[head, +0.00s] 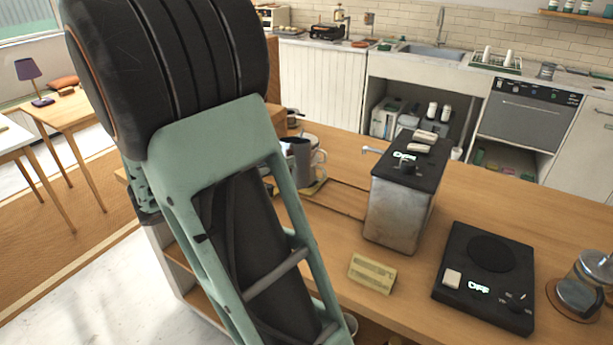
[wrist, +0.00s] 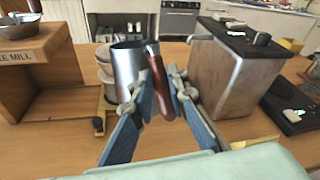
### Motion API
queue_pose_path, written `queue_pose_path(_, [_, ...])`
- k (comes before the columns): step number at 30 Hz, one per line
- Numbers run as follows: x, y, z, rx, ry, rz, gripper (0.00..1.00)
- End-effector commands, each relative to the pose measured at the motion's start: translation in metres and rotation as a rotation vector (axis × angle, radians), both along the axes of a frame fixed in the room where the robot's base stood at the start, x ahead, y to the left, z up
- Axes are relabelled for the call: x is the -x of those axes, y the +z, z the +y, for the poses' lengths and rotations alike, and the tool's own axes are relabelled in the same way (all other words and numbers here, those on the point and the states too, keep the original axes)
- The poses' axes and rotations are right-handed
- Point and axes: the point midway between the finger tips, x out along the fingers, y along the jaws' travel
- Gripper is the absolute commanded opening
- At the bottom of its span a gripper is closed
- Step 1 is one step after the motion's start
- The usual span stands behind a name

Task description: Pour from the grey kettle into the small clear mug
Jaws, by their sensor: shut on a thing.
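The grey kettle (wrist: 128,66) is a metal vessel with a reddish-brown handle (wrist: 158,82), upright in the wrist view. My gripper (wrist: 161,86) has its two blue fingers on either side of that handle and is shut on it. In the head view the kettle (head: 300,160) shows just right of my arm, which hides part of it and my gripper. I cannot tell whether its base touches the counter. A pale vessel (wrist: 104,70) stands partly hidden behind the kettle; I cannot tell whether it is the small clear mug.
A metal box machine with a black top (head: 398,205) stands right of the kettle. A small yellow sign (head: 372,273), a black hot plate (head: 487,276) and a glass press (head: 585,285) are nearer. A wooden coffee-mill stand (wrist: 35,70) is at left.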

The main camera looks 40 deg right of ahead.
Motion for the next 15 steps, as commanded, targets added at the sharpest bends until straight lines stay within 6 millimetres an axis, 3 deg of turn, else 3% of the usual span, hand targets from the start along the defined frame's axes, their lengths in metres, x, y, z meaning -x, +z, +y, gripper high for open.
queue_pose_path(15, [0.001, -0.015, 0.001, 0.055, 0.001, -0.042, 0.00])
